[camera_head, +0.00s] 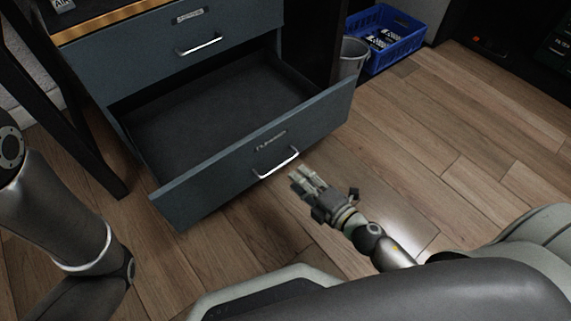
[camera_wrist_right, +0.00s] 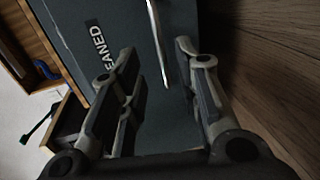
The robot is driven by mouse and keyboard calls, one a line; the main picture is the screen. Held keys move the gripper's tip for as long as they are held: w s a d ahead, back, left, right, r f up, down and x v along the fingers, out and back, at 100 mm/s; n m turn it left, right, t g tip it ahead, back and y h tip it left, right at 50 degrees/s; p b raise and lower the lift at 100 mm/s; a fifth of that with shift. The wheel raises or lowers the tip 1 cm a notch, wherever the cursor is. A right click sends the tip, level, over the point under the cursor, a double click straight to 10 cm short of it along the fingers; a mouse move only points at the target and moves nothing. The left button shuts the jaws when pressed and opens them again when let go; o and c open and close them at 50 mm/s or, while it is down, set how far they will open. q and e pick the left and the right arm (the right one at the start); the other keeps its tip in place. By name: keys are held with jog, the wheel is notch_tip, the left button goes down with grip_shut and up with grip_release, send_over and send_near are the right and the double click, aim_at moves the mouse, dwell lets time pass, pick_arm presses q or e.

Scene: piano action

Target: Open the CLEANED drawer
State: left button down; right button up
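The CLEANED drawer (camera_head: 235,105) is the lower drawer of a blue-grey cabinet and stands pulled well out, its dark inside empty. Its silver bar handle (camera_head: 276,164) is on the front, below a small label. In the right wrist view the label (camera_wrist_right: 97,38) reads "EANED", its start cut off, and the handle (camera_wrist_right: 158,42) runs between the finger directions. My right gripper (camera_head: 298,177) is just in front of the handle, apart from it in the head view. Its fingers (camera_wrist_right: 155,60) are spread and hold nothing. My left gripper is out of view; only its arm shows.
A closed upper drawer (camera_head: 170,42) with its own handle is above. A grey bin (camera_head: 352,57) and a blue crate (camera_head: 405,56) with dark items stand behind to the right. A black table leg is left of the cabinet. Wood floor (camera_head: 470,130) at right is clear.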

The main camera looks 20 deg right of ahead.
aim_at(282, 164)
jog(key=x, duration=0.8)
jog(key=shift+w+a, duration=0.1)
jog(key=shift+w, duration=0.15)
grip_shut()
